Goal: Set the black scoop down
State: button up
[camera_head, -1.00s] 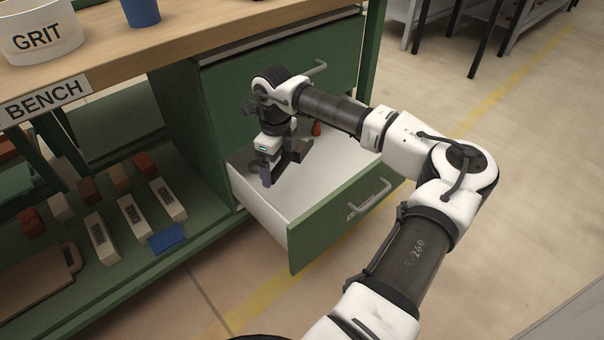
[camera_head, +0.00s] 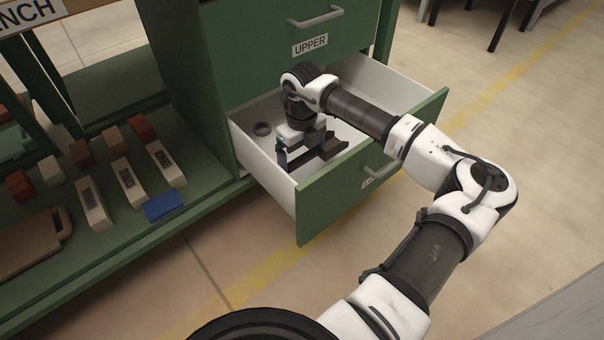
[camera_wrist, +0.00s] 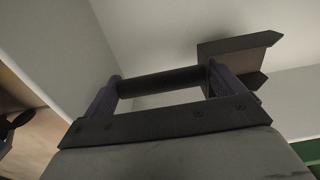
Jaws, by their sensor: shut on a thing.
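My gripper (camera_head: 304,158) is over the open lower drawer (camera_head: 268,178), close behind its green front panel. It is shut on the black scoop. In the wrist view the scoop's dark round handle (camera_wrist: 160,82) lies between the two fingers of my gripper (camera_wrist: 166,76), and its angular pan (camera_wrist: 236,50) sticks out to the right. In the head view the dark scoop and the dark fingers are hard to tell apart. Pale drawer surfaces show behind the scoop in the wrist view. I cannot tell whether the scoop touches the drawer floor.
The upper drawer (camera_head: 290,35) is shut above. A lower shelf at left holds several labelled blocks (camera_head: 128,182), a blue piece (camera_head: 163,206) and a tan board (camera_head: 30,242). Part of the drawer floor is hidden by my arm.

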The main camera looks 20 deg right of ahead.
aim_at(302, 180)
jog(key=shift+f+b, duration=0.85)
jog(key=shift+f, duration=2.25)
jog(key=shift+f, duration=0.1)
jog(key=shift+f, duration=0.15)
jog(key=o, duration=0.9)
notch_tip(302, 180, up, 12)
jog(key=p, duration=0.4)
jog(key=shift+r, duration=0.25)
